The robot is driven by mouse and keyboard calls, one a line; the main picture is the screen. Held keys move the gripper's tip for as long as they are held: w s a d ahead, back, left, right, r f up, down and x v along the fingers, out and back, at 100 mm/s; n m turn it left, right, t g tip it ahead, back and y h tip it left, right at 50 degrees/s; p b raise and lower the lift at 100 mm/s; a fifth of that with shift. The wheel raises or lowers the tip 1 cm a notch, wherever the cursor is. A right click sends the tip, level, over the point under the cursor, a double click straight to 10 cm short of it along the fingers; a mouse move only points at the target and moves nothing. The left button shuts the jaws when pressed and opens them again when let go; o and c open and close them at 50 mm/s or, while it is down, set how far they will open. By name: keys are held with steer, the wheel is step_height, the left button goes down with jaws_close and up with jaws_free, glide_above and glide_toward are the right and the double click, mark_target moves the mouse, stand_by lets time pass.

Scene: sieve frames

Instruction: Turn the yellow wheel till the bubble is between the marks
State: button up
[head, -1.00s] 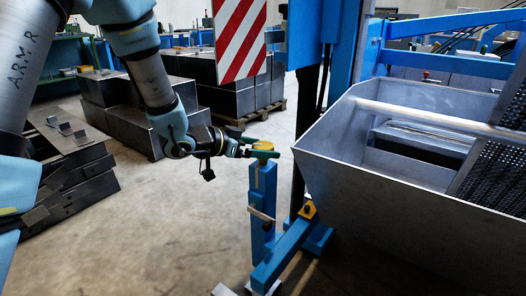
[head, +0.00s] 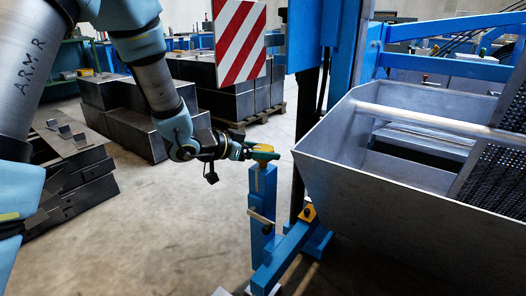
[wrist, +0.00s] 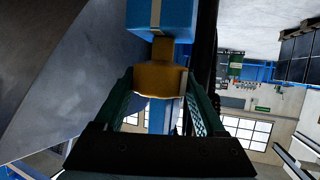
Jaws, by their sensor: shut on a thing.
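The yellow wheel (head: 263,147) sits on top of an upright blue post (head: 263,182) in the head view. In the wrist view the yellow wheel (wrist: 160,78) lies between two green fingers, with a blue block (wrist: 161,18) beyond it. My gripper (head: 260,153) comes in from the left and is shut on the wheel; it also shows in the wrist view (wrist: 160,88). A short pale bar (head: 261,216) is fixed aslant on the post. I cannot make out a bubble or marks in either view.
A large grey metal hopper (head: 390,205) stands close on the right of the post. A blue beam (head: 285,257) with a yellow bracket (head: 308,212) runs at the post's foot. Dark metal blocks (head: 130,125) stand behind at left. Open floor lies left of the post.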

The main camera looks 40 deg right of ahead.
steer(key=shift+c, duration=1.4)
steer(key=shift+r+m+g+p, duration=0.15)
steer(key=shift+m+g+p, duration=0.15)
steer(key=shift+p, duration=0.45)
steer(key=shift+w+r+m+g+p, duration=0.15)
steer(key=shift+m+g+p, duration=0.4)
steer(key=shift+p, duration=0.65)
steer(key=m+g+y+p, duration=0.1)
steer(key=m+g+p, duration=0.1)
steer(key=g+p, duration=0.1)
steer(key=shift+r+m+p, duration=0.1)
steer(key=shift+m+p, duration=0.15)
steer(key=shift+p, duration=0.55)
steer(key=m+g+y+p, duration=0.1)
steer(key=m+g+p, duration=0.1)
steer(key=m+g+y+p, duration=0.1)
steer(key=shift+f+m+g+y+p, duration=0.25)
steer(key=shift+m+y+p, duration=0.05)
steer(key=shift+p, duration=0.1)
steer(key=shift+f+m+g+y+p, duration=0.15)
steer(key=shift+m+g+y+p, duration=0.25)
steer(key=shift+m+g+y, duration=0.85)
steer(key=shift+m+y, duration=0.35)
steer(key=shift+m, duration=0.1)
